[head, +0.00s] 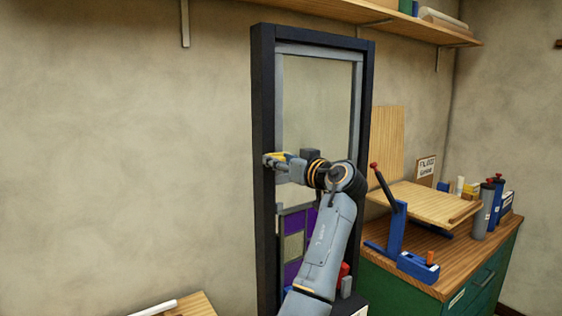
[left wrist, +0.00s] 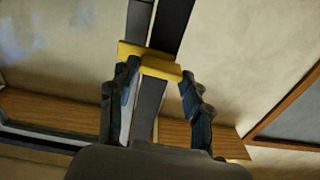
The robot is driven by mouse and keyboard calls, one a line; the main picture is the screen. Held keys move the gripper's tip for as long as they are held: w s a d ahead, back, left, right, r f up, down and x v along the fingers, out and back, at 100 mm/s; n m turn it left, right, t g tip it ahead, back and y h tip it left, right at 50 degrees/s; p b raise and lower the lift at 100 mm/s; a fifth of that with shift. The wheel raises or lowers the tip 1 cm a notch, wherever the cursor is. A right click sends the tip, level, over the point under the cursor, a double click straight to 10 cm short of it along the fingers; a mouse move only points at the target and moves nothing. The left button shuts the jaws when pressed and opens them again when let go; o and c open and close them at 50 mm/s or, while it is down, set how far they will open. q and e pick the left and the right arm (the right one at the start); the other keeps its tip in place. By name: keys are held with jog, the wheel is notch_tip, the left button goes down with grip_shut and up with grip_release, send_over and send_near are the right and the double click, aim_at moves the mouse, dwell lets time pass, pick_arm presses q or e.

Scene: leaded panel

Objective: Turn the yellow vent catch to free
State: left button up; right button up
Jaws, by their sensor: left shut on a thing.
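The yellow vent catch (head: 270,159) sits on the left side of the dark upright frame (head: 263,90), about mid-height. My left gripper (head: 274,162) is at the catch, its arm reaching up from below. In the left wrist view the catch (left wrist: 150,62) is a yellow bar across the dark frame post, between the fingertips of my left gripper (left wrist: 155,85), which is shut on it. Part of the catch is hidden by the fingers in the head view. My right gripper is not in view.
Leaded panes in purple and beige (head: 293,245) fill the lower frame behind my arm. On the right, a green cabinet (head: 470,285) carries a blue lever tool (head: 398,235), boards and bottles. A shelf (head: 400,25) runs above.

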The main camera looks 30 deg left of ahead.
pick_arm(q)
jog(key=m+p, duration=0.2)
jog(key=m, duration=1.1)
jog(key=shift+w+d+m+p, duration=0.1)
jog(key=shift+w+m+p, duration=0.05)
jog(key=shift+m+p, duration=0.15)
jog(key=shift+f+m+p, duration=0.15)
jog(key=shift+m+p, duration=0.75)
jog(key=shift+m, duration=1)
jog(key=o, duration=1.2)
jog(key=shift+c, duration=0.2)
jog(key=shift+w, duration=0.1)
